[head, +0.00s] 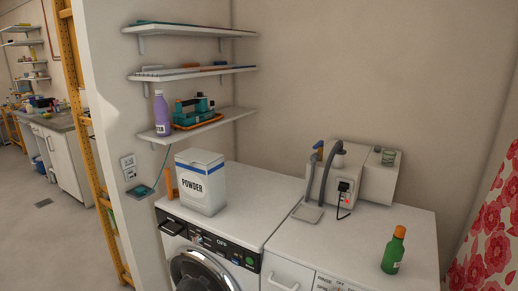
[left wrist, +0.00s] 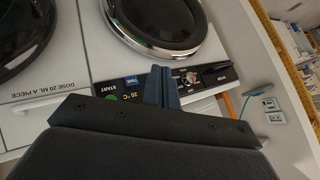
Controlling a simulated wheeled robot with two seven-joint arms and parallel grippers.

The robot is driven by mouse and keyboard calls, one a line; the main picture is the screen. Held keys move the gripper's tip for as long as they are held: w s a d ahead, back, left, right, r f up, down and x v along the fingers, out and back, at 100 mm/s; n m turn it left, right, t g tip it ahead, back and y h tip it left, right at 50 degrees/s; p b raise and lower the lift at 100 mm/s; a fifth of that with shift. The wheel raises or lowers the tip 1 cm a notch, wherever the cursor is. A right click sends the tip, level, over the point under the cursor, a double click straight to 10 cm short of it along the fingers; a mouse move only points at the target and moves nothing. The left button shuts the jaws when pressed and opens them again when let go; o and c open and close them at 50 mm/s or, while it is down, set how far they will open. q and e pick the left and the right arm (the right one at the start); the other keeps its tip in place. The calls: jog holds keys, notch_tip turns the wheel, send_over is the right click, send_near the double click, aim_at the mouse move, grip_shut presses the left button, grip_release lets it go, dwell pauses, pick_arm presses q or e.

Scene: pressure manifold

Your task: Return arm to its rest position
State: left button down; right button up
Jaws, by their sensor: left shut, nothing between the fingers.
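My left gripper (left wrist: 162,86) shows only in the left wrist view. Its dark fingers are together with nothing between them. They appear in front of the washing machine's control panel (left wrist: 190,82); I cannot tell how far apart they are. Neither of my arms shows in the head view. The pressure manifold, a pale box with grey hoses (head: 345,170), stands at the back of the right machine top. A black plug and a red light are on its front. My right gripper is not in view.
A white powder box (head: 201,182) stands on the left washing machine (head: 250,195), and a green bottle (head: 394,250) on the right one. Shelves (head: 205,124) on the wall hold a purple bottle (head: 161,113) and a teal tool. A floral curtain (head: 490,235) hangs at right.

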pick_arm(q)
jog(key=s+d+f+n+g+h, duration=0.1)
jog(key=s+f+g, duration=0.1)
jog(key=s+f, duration=0.5)
jog(key=s+d+f+n+g, duration=0.1)
jog(key=s+f, duration=0.7)
jog(key=s, duration=1.1)
jog(key=s+d+f+n+g+h, duration=0.1)
jog(key=s+f+g, duration=0.3)
jog(key=s, duration=0.9)
notch_tip(320, 180, down, 4)
jog(key=shift+s+d+r+n+h, duration=0.2)
jog(key=shift+s+d+n+h, duration=0.1)
jog(key=shift+s+n, duration=0.15)
